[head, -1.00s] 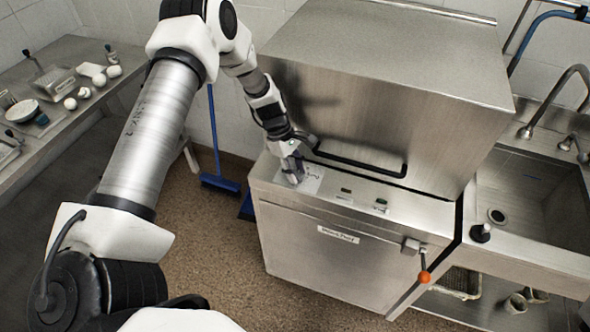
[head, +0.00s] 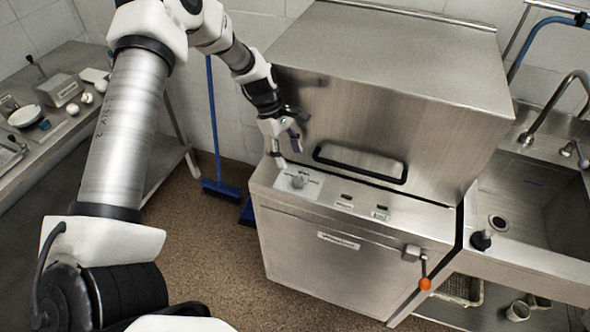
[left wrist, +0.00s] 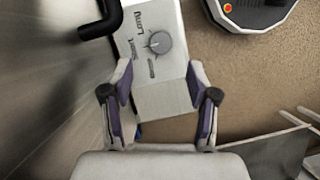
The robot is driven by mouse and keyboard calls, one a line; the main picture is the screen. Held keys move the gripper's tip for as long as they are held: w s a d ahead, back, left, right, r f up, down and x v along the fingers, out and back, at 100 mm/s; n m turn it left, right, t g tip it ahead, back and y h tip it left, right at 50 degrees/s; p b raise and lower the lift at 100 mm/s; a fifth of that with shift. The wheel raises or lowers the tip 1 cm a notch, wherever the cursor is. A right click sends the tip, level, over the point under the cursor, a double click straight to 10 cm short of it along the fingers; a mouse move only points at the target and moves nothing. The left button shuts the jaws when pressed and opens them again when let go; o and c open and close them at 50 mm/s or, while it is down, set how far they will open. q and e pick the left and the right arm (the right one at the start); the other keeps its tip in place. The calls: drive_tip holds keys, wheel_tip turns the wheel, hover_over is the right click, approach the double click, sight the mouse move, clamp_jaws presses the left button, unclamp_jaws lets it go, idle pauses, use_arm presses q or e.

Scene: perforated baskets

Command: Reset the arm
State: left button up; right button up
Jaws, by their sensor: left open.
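My left gripper (head: 288,146) is open and empty in the head view. It hangs just above the left end of the steel machine's control ledge (head: 410,213). A grey round knob (head: 299,181) on a pale label plate sits just below and right of the fingertips, apart from them. In the left wrist view the open fingers (left wrist: 160,95) frame the label plate, and the knob (left wrist: 160,42) shows beyond the tips. My left arm reaches in from the left side of the head view. My right gripper is not in view.
The machine's hood (head: 400,80) with a black bar handle (head: 360,165) stands right behind the gripper. An orange-tipped lever (head: 425,284) is on its front. A sink (head: 530,205) is at right, a steel table (head: 100,120) with dishes at left, and a blue broom (head: 220,188) between.

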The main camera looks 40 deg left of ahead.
use_arm(q)
drive_tip(key=v, duration=0.3)
drive_tip(key=shift+a+r, duration=0.15)
drive_tip(key=shift+r, duration=0.15)
